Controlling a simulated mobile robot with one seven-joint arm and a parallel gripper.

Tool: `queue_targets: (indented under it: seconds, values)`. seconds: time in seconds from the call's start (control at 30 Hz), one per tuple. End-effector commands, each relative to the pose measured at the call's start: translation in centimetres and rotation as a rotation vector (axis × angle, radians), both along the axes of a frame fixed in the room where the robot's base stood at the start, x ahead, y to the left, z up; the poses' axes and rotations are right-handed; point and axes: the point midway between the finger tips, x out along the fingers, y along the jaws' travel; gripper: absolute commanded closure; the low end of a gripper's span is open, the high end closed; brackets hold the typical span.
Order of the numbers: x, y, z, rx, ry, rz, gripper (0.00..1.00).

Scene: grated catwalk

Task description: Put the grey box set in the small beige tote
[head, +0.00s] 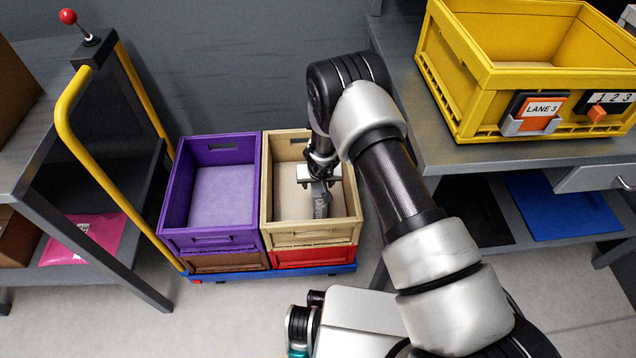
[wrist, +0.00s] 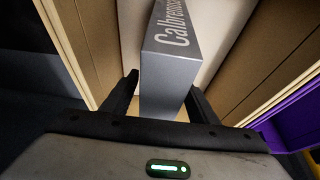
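The small beige tote (head: 312,236) stands on a low cart, to the right of a purple tote. The grey box set (head: 320,204), with white lettering on its side, is inside the beige tote; it also shows in the wrist view (wrist: 185,50). My gripper (head: 320,182) reaches down into the tote at the box's near top end. In the wrist view my gripper's two dark fingers (wrist: 163,88) stand either side of the box, with a narrow gap showing at each side. The gripper looks open. The box's underside is hidden.
The purple tote (head: 210,240) beside it looks empty. Brown (head: 228,262) and red (head: 312,257) crates sit underneath. A yellow cart handle (head: 100,160) rises at left. A yellow crate (head: 480,100) stands on the right-hand table. My arm crosses the middle.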

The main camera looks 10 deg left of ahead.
Motion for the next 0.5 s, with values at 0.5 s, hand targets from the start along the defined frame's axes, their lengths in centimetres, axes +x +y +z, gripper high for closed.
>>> queue_targets:
  seconds: [0.5]
  values:
    - [-2.1,-0.6,6.2,0.001,-0.002,0.0,0.46]
